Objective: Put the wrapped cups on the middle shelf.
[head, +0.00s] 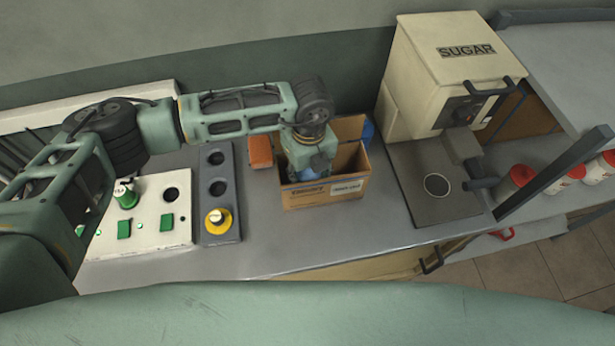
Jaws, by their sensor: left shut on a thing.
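My left gripper (307,168) reaches down into an open cardboard box (322,194) on the grey counter. It is shut on a blue thing (303,173), probably a wrapped stack of cups, low between the box walls. The gripper and the box's front wall hide most of it. Another blue thing (368,131) shows behind the box's back right corner; I cannot tell what it is. My right gripper is out of view. I cannot make out which surface is the middle shelf.
Right of the box stands a cream SUGAR machine (440,70) on a dark base. An orange-brown block (260,151) and a control panel (150,215) are to the left. The front counter is clear.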

